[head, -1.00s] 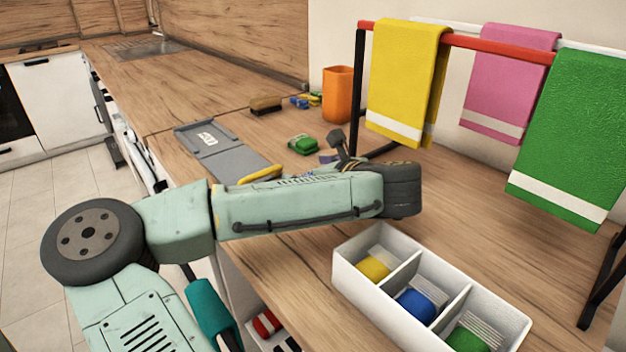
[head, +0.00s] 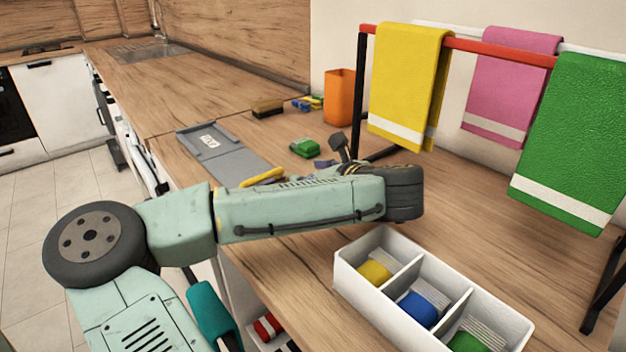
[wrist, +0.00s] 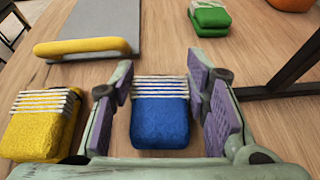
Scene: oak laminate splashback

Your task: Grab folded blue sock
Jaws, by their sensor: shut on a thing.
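In the wrist view, a folded blue sock (wrist: 160,118) with a white ribbed cuff lies between the two purple-padded fingers of my gripper (wrist: 164,92). My gripper is shut on it. The sock looks level and close to the wooden counter; whether it touches the wood I cannot tell. In the head view my arm hides this sock and most of the gripper. Another blue sock (head: 417,309) sits in the middle compartment of a white divided box (head: 362,283).
A folded yellow sock (wrist: 38,125) lies just left of my gripper. A green sock (head: 305,148) and a grey board (head: 235,160) with a yellow handle (head: 263,176) lie beyond. An orange cup (head: 339,97) and a towel rack (head: 362,90) stand behind.

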